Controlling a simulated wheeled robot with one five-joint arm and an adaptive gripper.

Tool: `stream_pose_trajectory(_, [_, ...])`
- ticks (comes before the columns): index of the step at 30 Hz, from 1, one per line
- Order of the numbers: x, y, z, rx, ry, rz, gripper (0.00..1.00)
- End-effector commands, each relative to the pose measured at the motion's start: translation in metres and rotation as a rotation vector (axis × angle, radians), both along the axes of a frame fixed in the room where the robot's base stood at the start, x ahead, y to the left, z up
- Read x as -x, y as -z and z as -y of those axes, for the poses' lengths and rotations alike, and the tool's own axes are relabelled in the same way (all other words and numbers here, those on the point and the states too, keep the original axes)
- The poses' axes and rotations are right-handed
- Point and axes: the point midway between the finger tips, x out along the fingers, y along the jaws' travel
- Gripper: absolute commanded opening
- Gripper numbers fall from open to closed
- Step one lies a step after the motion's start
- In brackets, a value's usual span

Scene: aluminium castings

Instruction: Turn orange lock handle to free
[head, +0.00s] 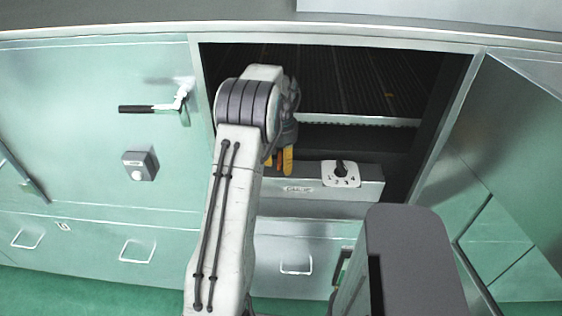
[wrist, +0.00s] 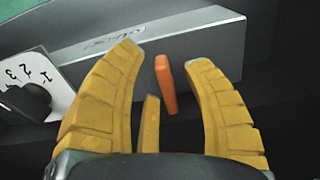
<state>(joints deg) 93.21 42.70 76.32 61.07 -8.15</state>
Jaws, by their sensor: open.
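The orange lock handle (wrist: 166,84) shows in the wrist view, on or just in front of the grey metal bar, and looks slightly tilted. My gripper (wrist: 165,60) is open, with its yellow fingers on either side of the handle and visible gaps to it. In the head view my gripper (head: 283,160) hangs at the left part of the bar, inside the opening. There I cannot tell the orange handle apart from the fingers, and my arm covers part of the area.
The grey bar (head: 317,189) carries a white numbered plate with a black knob (head: 341,175); the plate also shows in the wrist view (wrist: 52,72). A green door (head: 510,170) stands open at the right. A black-handled lever (head: 150,108) and grey box (head: 140,165) are on the left panel.

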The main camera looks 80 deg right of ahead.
Motion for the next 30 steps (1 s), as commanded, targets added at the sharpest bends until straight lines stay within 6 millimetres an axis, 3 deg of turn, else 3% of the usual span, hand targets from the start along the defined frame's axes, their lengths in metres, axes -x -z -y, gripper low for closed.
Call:
stream_pose_trajectory(8, [0.000,-0.007,0.001,0.003,0.000,0.000,0.45])
stream_pose_trajectory(21, [0.000,-0.061,0.001,0.002,0.000,0.000,0.45])
stream_pose_trajectory(30, [0.000,-0.075,0.000,0.001,0.000,0.000,0.45])
